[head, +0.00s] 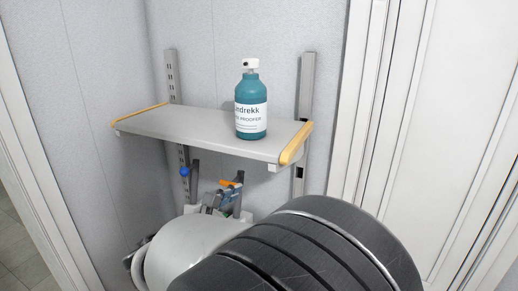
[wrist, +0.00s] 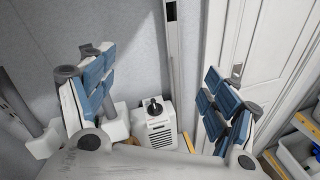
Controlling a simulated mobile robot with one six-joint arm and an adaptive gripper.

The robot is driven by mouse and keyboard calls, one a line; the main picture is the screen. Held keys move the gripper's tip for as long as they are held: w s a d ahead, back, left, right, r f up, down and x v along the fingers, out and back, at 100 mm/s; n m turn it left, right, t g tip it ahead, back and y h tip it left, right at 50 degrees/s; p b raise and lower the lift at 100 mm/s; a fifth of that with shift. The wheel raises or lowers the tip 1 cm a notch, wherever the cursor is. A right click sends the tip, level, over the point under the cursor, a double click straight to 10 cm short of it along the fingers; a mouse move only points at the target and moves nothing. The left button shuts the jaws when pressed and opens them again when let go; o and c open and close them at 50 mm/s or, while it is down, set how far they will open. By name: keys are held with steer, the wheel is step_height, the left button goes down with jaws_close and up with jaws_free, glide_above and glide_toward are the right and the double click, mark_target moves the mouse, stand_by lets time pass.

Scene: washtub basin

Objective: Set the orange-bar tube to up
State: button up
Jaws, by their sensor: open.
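My gripper (wrist: 158,78) is open in the wrist view, its blue-padded fingers spread to left and right with nothing held between them. A small orange bar (head: 229,183) shows below the shelf in the head view, close to grey and bluish parts by my gripper. The tube it belongs to is mostly hidden by my arm, and I cannot tell which way it points. In the wrist view only small orange bits (wrist: 188,142) show by my gripper's palm; I cannot tell if they are the same bar.
A grey shelf (head: 168,124) with a teal bottle (head: 250,118) on it hangs above on metal wall rails. A blue ball (head: 184,171) sits below the shelf. A white vented box with a black knob (wrist: 158,128) stands beyond my fingers. A white door (wrist: 268,55) is at right.

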steer(key=s+d+f+m+g, duration=0.1)
steer(key=s+d+m+g, duration=0.4)
steer(key=d, duration=0.6)
steer(key=s+d+f+m+g, duration=0.1)
steer(key=s+d+m+g, duration=0.45)
steer(key=d, duration=0.55)
steer(key=s+f+m+y, duration=0.2)
steer(key=s+m+y, duration=0.2)
steer(key=s+m, duration=0.3)
steer(key=s+f+m+t+y+b, duration=0.1)
steer(key=s+m+y, duration=0.3)
steer(key=s+m, duration=0.4)
steer(key=shift+s+a+f+b, duration=0.35)
steer(key=shift+s+f, duration=0.45)
steer(key=shift+s, duration=0.45)
